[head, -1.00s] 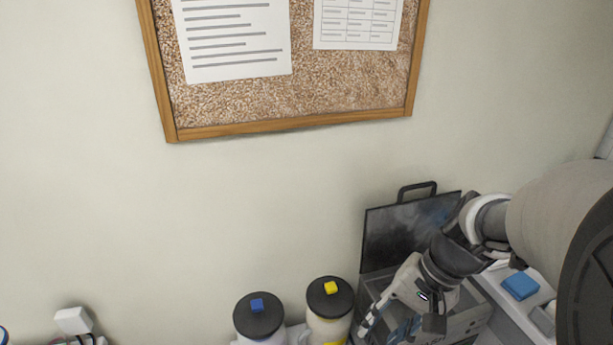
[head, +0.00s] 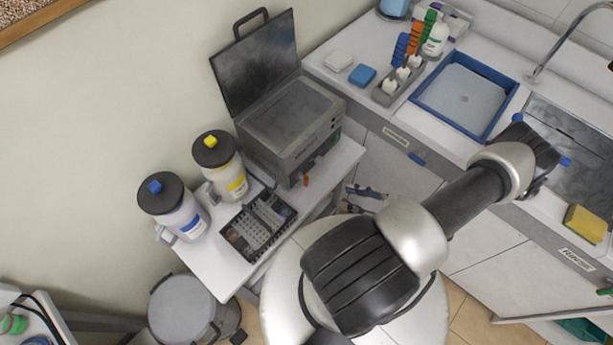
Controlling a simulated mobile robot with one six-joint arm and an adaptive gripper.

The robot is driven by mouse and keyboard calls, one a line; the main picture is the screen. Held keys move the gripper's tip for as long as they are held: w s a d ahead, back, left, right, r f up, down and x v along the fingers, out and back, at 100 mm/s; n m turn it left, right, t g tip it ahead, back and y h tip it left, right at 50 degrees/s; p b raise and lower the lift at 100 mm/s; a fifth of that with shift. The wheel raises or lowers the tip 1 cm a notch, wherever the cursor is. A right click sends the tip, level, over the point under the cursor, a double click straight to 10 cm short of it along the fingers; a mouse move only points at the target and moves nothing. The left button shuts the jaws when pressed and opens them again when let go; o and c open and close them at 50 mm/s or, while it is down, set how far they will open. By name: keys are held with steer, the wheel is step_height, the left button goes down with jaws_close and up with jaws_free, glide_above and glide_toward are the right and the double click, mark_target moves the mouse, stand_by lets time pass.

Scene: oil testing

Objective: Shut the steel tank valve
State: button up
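A round grey metal vessel with a flat lid (head: 182,308), which looks like the steel tank, stands on the floor at the lower left in the head view. It is beside the white table, and its lower part is cut off by the frame. A small dark part (head: 238,337) sticks out at its lower right. It may be the valve, but whether it is open or shut cannot be told. My arm reaches up and right from the lower middle, away from the tank. I cannot make out my gripper at its end.
The white table (head: 213,268) holds two black-capped bottles, a black rack (head: 238,245) and a grey box with its lid raised (head: 290,115). A counter with a blue tray (head: 425,95) and sink runs along the right. Cables hang over a surface at the lower left.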

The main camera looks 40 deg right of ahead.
mark_target(308, 182)
step_height(308, 182, down, 4)
steer(key=s+a+m+t+h, duration=0.2)
steer(key=a+m+t+h, duration=0.1)
steer(key=m+h, duration=0.2)
steer(key=w, duration=1.1)
steer(key=w+a, duration=0.1)
steer(key=w, duration=0.5)
steer(key=shift+w+f, duration=0.15)
steer(key=shift+f, duration=0.05)
steer(key=shift+d, duration=0.1)
steer(key=shift+c, duration=0.5)
jaws_close()
